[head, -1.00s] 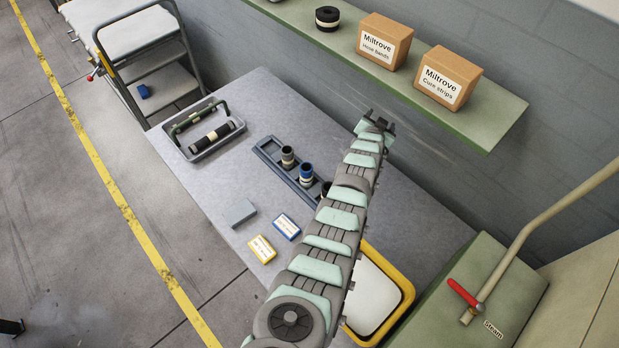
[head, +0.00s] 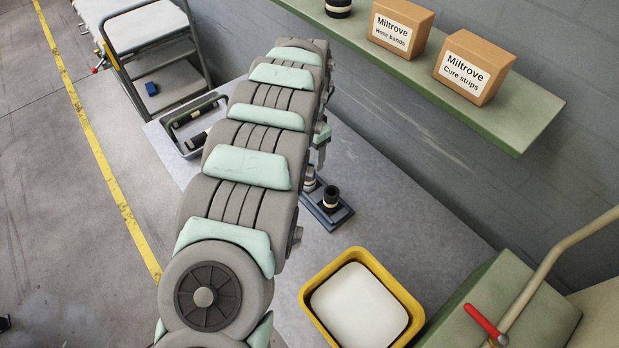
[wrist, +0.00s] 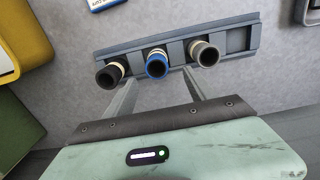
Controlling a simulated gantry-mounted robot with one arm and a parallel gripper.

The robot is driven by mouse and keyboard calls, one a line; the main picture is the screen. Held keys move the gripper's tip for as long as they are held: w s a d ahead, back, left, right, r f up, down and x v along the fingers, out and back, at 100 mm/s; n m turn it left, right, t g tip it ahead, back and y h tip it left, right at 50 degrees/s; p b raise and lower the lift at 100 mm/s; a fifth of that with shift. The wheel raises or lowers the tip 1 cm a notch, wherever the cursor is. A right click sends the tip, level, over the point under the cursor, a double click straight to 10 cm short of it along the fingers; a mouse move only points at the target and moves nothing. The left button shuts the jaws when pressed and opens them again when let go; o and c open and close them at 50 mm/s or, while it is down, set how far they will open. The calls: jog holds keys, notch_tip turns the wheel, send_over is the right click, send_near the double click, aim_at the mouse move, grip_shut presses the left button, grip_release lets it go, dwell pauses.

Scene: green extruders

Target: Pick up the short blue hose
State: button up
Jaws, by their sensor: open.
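The short blue hose (wrist: 157,65) stands in the middle of a grey rack (wrist: 235,40) in the wrist view, its open end facing the camera and a cream band around it. A black hose (wrist: 110,74) stands to its left and a grey hose (wrist: 205,53) to its right. My gripper (wrist: 160,80) is open, with its fingers apart on either side of the blue hose in the picture; contact cannot be told. In the head view my gripper (head: 321,150) is above the rack (head: 330,217), and my arm hides part of it. The black hose (head: 332,197) shows there.
A yellow-rimmed tray (head: 310,300) stands at the bench's near end, and a grey tote (head: 221,107) at the far end. A green shelf (head: 500,115) with Miltrove boxes (head: 475,68) overhangs the back. The bench right of the rack (head: 400,225) is clear.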

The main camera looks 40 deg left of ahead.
aim_at(309, 164)
notch_tip(309, 164, down, 5)
jog(key=shift+r, duration=0.15)
jog(key=shift+s+d+f, duration=0.15)
jog(key=shift+s+f, duration=0.05)
jog(key=shift+f, duration=1.15)
jog(key=shift+s+d+f, duration=0.1)
jog(key=shift+s+f, duration=0.05)
jog(key=shift+f, duration=1.2)
jog(key=shift+c, duration=0.2)
grip_shut()
